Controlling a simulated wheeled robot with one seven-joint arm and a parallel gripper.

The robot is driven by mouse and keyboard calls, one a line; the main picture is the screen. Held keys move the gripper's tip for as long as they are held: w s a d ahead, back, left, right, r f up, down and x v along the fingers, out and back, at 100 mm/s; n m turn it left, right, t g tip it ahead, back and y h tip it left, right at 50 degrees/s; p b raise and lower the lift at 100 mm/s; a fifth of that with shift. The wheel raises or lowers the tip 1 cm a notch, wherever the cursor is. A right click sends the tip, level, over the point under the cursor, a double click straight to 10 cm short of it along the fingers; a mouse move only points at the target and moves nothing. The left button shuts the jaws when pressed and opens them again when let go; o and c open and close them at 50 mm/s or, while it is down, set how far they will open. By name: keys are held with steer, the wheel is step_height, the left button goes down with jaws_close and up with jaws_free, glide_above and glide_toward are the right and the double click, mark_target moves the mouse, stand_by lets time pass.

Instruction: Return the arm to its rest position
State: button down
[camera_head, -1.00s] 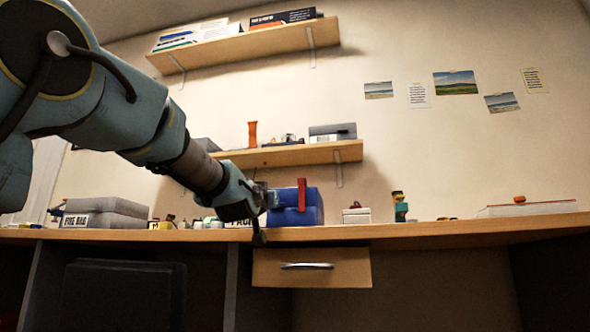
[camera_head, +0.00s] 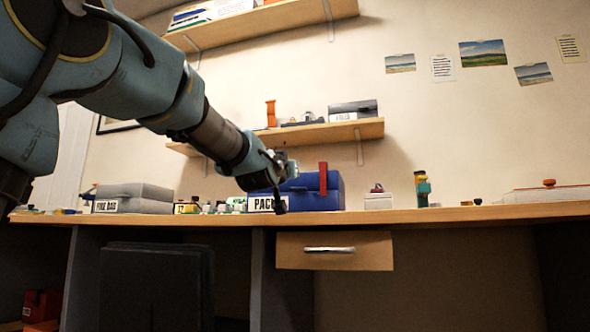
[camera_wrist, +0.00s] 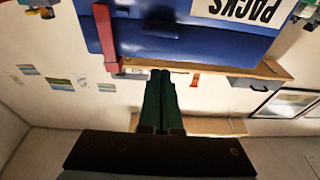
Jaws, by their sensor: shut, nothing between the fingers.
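My gripper (camera_head: 281,207) is raised in front of the desk edge, left of centre in the head view. In the wrist view my gripper (camera_wrist: 160,76) shows its two dark green fingers shut together with nothing between them. A blue box labelled PACKS (camera_head: 296,197) with a red upright strap stands on the desk behind the gripper. The blue box also fills the top of the wrist view (camera_wrist: 190,35), upside down. I cannot tell the exact gap between the fingers and the box.
The desk (camera_head: 450,214) has a drawer (camera_head: 290,252) below. A grey box (camera_head: 150,195) and small items stand left. A shelf (camera_head: 310,134) is above.

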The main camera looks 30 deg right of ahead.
steer(key=f+p+v, duration=0.1)
steer(key=v, duration=0.7)
steer(key=w+a+f+n+g+y+p, duration=0.1)
steer(key=w+a+f+g+y+p, duration=0.15)
steer(key=a+f, duration=0.5)
steer(key=w+a+f+n+g+y+p, duration=0.2)
steer(key=a+f+y, duration=0.25)
steer(key=f, duration=0.55)
steer(key=w+a+f+n+g+y+p, duration=0.1)
steer(key=w+a+f+g+y+p, duration=0.15)
steer(key=a+f, duration=0.5)
steer(key=s+a+f+n+g+y+p, duration=0.4)
steer(key=s+a+f+g, duration=0.3)
steer(key=s+a+f, duration=0.9)
step_height(320, 180, up, 39)
steer(key=d+p, duration=0.1)
steer(key=p, duration=3.6)
steer(key=shift+f+m, duration=0.25)
steer(key=shift+m, duration=0.15)
